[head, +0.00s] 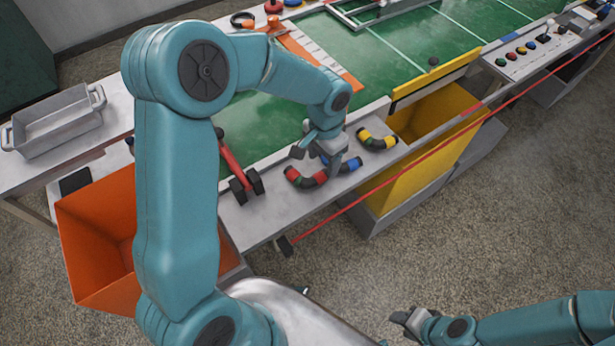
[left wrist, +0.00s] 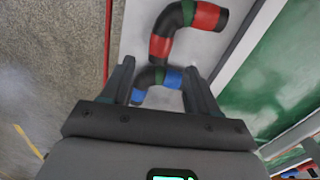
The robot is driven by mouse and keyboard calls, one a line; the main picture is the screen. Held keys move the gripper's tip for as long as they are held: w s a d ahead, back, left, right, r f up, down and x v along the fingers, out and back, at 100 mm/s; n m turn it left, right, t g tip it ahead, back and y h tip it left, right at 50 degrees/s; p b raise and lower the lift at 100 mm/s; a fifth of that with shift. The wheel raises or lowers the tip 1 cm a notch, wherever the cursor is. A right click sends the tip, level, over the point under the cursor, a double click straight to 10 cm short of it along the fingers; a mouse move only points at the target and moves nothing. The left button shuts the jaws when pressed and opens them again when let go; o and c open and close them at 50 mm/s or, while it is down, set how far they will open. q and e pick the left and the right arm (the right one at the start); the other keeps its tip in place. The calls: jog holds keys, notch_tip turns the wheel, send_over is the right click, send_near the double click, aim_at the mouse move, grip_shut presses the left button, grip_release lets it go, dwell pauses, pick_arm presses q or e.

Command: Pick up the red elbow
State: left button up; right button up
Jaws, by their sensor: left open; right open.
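The red elbow (head: 306,178), a black bent hose piece with red and green bands, lies on the pale ledge in the head view. In the left wrist view the red elbow (left wrist: 161,44) lies beyond my fingertips. A blue-banded elbow (head: 350,164) lies close beside it, partly hidden by my left gripper (head: 328,156). In the left wrist view the blue-banded elbow (left wrist: 172,79) appears between the open fingers of my left gripper (left wrist: 162,84); I cannot tell the height gap. My right gripper (head: 408,319) is open and empty, low over the floor, far from the elbows.
A yellow-banded elbow (head: 377,139) lies further along the ledge. A red-handled tool (head: 232,162) lies left of the elbows. An orange bin (head: 88,245) and a yellow bin (head: 400,175) stand by the ledge. A red line (head: 375,190) runs along its front.

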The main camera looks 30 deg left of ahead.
aim_at(325, 171)
pick_arm(q)
jog(key=shift+s+f, duration=0.2)
jog(key=shift+f, duration=0.15)
jog(key=f, duration=0.4)
jog(key=shift+w+d+f, duration=0.15)
jog(key=shift+w+f, duration=0.15)
jog(key=shift+w, duration=0.05)
jog(key=shift+s, duration=0.2)
jog(key=shift+w, duration=0.2)
grip_shut()
jog(key=shift+s, duration=0.15)
jog(key=shift+r, duration=0.1)
